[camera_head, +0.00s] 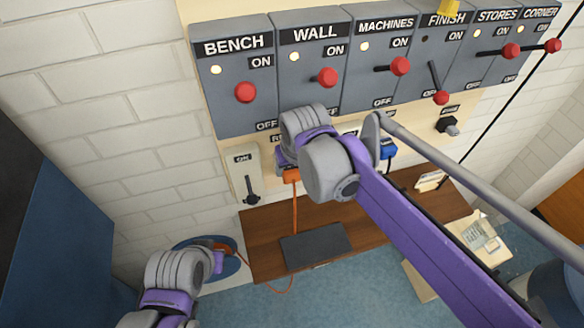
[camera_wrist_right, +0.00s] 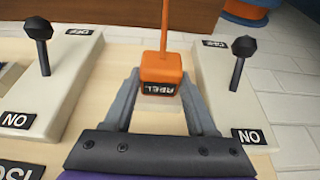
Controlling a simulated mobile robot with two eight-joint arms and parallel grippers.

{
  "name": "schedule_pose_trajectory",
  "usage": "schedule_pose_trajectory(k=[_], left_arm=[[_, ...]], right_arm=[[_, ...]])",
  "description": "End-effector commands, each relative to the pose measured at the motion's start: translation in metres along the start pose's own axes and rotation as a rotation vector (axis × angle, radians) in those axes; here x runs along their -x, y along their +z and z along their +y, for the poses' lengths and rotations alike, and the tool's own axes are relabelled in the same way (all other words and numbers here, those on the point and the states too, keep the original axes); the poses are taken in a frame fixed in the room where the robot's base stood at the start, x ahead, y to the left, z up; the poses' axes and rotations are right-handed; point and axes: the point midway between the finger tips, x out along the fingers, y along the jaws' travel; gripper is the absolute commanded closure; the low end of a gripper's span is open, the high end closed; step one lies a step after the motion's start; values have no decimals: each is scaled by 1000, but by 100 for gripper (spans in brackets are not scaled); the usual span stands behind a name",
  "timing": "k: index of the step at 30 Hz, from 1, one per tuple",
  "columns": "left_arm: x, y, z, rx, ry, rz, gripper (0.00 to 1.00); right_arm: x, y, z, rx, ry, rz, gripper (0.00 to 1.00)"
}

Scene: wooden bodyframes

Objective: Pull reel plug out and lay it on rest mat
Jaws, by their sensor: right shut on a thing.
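The orange reel plug (camera_wrist_right: 161,70), with a dark label reading REEL upside down, is between the fingers of my right gripper (camera_wrist_right: 160,88), which is shut on it. A pale block shows directly below the plug; I cannot tell whether the plug is still seated. In the head view the plug (camera_head: 291,176) shows just below my right wrist, its orange cord hanging down past the bench. The dark grey rest mat (camera_head: 316,246) lies bare on the brown bench. My left arm enters at lower left; its fingers do not show.
A panel of switches with red knobs (camera_head: 245,92) is above. Small switches with black levers (camera_wrist_right: 238,62) flank the plug. A blue plug (camera_head: 388,149) is to the right. The cord runs to a reel (camera_head: 228,264) on the floor. Papers (camera_head: 431,181) lie on the bench's right part.

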Motion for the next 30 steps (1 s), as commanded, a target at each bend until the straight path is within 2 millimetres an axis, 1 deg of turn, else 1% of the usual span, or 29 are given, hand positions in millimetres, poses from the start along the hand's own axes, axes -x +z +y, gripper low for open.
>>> schedule_pose_trajectory(k=[30], left_arm=[[1, -1, 0, 0, 0, 1, 100]], right_arm=[[4, 11, 0, 0, 0, 0, 100]])
